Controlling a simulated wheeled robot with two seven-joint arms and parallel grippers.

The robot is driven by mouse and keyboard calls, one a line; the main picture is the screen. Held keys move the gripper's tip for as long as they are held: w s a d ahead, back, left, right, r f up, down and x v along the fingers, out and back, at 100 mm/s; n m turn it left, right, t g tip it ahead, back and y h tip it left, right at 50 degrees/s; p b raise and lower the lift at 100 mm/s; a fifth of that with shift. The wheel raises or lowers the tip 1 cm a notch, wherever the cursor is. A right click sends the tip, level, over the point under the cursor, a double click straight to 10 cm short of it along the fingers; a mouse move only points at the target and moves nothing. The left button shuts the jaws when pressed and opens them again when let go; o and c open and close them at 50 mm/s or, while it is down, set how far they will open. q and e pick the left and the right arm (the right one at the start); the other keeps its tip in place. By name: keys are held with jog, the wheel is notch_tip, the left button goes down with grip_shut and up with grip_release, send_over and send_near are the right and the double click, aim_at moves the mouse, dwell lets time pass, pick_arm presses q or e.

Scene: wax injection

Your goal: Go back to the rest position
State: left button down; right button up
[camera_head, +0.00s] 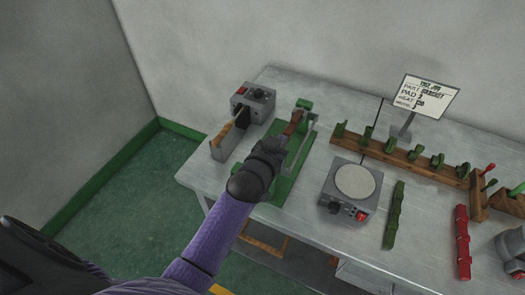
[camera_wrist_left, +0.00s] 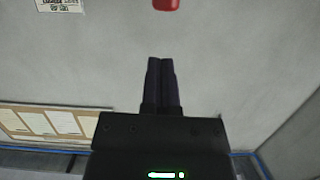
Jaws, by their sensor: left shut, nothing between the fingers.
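My left arm comes in from the bottom of the head view, and my left gripper (camera_head: 272,146) is over the green fixture (camera_head: 286,190) on the table. In the left wrist view its two dark fingers (camera_wrist_left: 162,62) are together with nothing between them, pointing at a bare grey wall. In the head view the fingertips are small and dark, so their exact height above the fixture cannot be told. My right gripper is not in view.
The grey table (camera_head: 300,85) holds a control box (camera_head: 253,100), a hot plate (camera_head: 350,190), a wooden rack (camera_head: 402,160) with green pieces, a green bar (camera_head: 394,215), a red bar (camera_head: 462,240) and a sign (camera_head: 426,97). Green floor (camera_head: 150,215) lies free at left.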

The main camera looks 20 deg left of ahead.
pick_arm(q)
jog(key=v, duration=1)
jog(key=s+f+g+b, duration=0.3)
jog(key=s+f, duration=0.1)
jog(key=f, duration=0.7)
jog(key=s+f+m+g+b, duration=0.1)
jog(key=s+f+g+b, duration=0.3)
jog(key=f, duration=0.8)
jog(key=s+f+g+b, duration=0.15)
jog(key=s+f, duration=0.35)
jog(key=f, duration=0.6)
jog(key=s+a+f+g+b, duration=0.1)
jog(key=s+f+g+b, duration=0.1)
jog(key=s+f, duration=0.4)
jog(key=s+a+f+m+g+b, duration=0.1)
jog(key=s+f, duration=0.6)
jog(key=s, duration=0.7)
jog(key=a+g+b, duration=0.1)
jog(key=g+b, duration=0.1)
jog(key=g, duration=0.1)
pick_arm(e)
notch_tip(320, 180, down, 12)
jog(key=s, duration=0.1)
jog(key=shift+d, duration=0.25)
pick_arm(q)
jog(key=shift+f, duration=0.1)
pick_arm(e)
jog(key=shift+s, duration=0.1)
